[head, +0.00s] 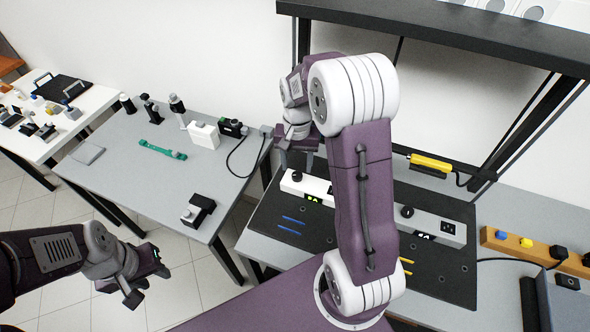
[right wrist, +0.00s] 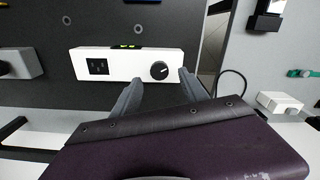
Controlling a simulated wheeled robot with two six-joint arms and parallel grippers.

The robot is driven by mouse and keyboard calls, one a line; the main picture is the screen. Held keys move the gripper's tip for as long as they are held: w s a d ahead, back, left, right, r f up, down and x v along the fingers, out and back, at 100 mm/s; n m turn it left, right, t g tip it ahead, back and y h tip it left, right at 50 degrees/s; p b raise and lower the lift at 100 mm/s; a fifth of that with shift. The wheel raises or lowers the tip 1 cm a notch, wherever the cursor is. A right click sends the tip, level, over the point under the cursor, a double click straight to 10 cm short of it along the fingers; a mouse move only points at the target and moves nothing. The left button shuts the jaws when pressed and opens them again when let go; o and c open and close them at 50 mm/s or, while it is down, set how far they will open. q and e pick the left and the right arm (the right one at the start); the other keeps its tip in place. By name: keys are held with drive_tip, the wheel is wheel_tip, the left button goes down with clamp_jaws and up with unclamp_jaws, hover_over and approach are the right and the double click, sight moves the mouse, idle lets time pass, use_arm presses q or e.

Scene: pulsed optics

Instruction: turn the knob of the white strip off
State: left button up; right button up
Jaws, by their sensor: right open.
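The white strip (head: 318,188) lies on a dark mat, partly hidden behind my right arm in the head view. The knob also shows in the head view (head: 297,175). My right gripper (right wrist: 158,88) is open and empty, its fingertips just short of the knob, one to each side. My left gripper (head: 147,284) looks open and empty over the floor.
A second, greyer strip (head: 430,222) with its own knob (head: 407,211) and socket lies on the same mat (head: 440,273). Blue and yellow bars lie near the strips. A yellow device (head: 430,162) is behind. A shelf (head: 450,25) overhangs the back. A grey table stands left.

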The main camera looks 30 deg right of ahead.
sight(297, 174)
wheel_tip(297, 174, down, 4)
drive_tip(key=shift+d+f, duration=0.1)
clamp_jaws()
drive_tip(key=shift+n+p, duration=0.3)
drive_tip(key=n+p, duration=0.1)
drive_tip(key=n, duration=0.4)
drive_tip(key=shift+n, duration=0.3)
drive_tip(key=n+p, duration=0.1)
drive_tip(key=n, duration=0.4)
drive_tip(key=shift+n, duration=0.3)
idle(0.4)
unclamp_jaws()
